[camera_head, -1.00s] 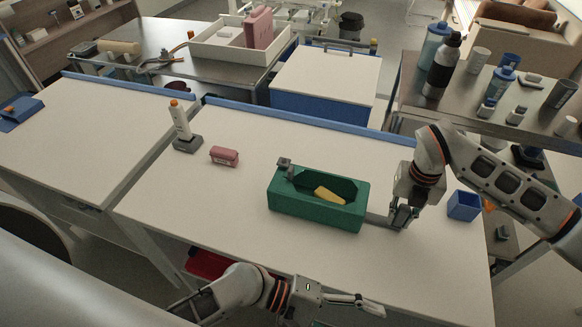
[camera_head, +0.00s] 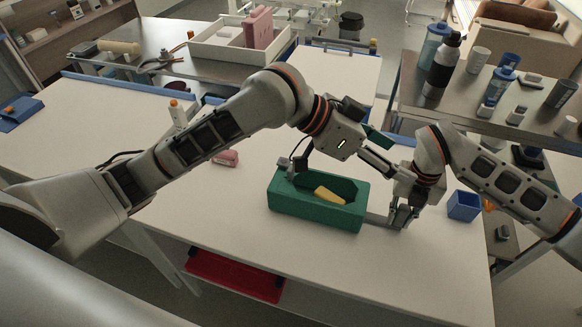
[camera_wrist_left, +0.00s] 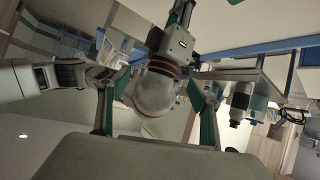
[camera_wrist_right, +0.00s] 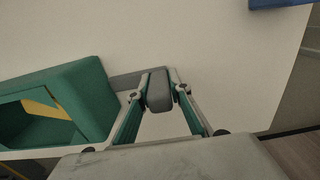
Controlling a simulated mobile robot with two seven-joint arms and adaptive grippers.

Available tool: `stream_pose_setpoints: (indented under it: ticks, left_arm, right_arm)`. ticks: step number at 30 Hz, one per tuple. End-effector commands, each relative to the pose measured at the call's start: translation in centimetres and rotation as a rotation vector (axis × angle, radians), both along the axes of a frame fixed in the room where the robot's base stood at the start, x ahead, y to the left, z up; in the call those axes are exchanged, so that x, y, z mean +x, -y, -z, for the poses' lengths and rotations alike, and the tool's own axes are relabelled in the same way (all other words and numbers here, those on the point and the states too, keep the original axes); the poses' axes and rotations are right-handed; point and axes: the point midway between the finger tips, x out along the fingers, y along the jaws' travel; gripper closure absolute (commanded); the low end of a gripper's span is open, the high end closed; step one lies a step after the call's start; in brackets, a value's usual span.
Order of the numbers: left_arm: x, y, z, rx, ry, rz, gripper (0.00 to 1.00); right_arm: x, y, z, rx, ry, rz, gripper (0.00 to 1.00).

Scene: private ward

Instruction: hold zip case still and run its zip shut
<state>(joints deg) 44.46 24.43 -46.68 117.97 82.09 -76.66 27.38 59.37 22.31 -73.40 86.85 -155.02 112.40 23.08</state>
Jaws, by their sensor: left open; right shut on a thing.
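The green zip case (camera_head: 318,222) lies on the white table, its top gaping open with a yellow thing (camera_head: 328,195) inside. A small grey zip pull (camera_head: 285,163) stands at the case's left back corner. My right gripper (camera_head: 401,217) is shut on the grey tab (camera_wrist_right: 159,91) at the case's right end; the case also shows in the right wrist view (camera_wrist_right: 75,95). My left gripper (camera_head: 388,152) is open and empty, raised above the right back of the case, close to my right arm. In the left wrist view my right arm shows between its fingers.
A pink box (camera_head: 226,158) and a white orange-tipped bottle (camera_head: 177,115) stand left of the case, partly behind my left arm. The table front is clear.

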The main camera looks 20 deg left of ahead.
Motion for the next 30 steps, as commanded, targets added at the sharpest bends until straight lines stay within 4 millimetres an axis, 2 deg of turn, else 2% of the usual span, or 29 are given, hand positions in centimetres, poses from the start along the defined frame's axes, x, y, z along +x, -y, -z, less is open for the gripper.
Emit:
stream_pose_setpoints:
  ticks: [3, 5, 9, 15, 18, 23, 30]
  left_arm:
    - [0.5, -2.6, 3.9, 0.247, -0.005, 0.094, 0.36]
    - [0.8, -4.4, 5.6, 0.368, -0.011, 0.143, 0.36]
    - [1.7, -9.9, 8.0, 0.630, -0.031, 0.255, 0.36]
    - [3.1, -17.2, 8.6, 0.893, -0.068, 0.377, 0.36]
    - [3.5, -19.5, 8.3, 0.964, -0.084, 0.413, 0.36]
    - [3.7, -21.1, 8.3, 1.011, -0.096, 0.443, 0.36]
    - [3.6, -21.2, 10.5, 1.013, -0.101, 0.447, 0.36]
  right_arm:
    - [0.0, 0.0, 0.0, 0.000, 0.000, 0.000, 1.00]
    - [0.0, 0.0, 0.0, 0.000, 0.000, 0.000, 1.00]
    - [0.0, 0.0, 0.0, 0.000, 0.000, 0.000, 1.00]
    - [0.0, 0.0, 0.0, 0.000, 0.000, 0.000, 1.00]
    - [0.0, 0.0, 0.0, 0.000, 0.000, 0.000, 1.00]
    - [0.0, 0.0, 0.0, 0.000, 0.000, 0.000, 1.00]
    - [0.0, 0.0, 0.0, 0.000, 0.000, 0.000, 1.00]
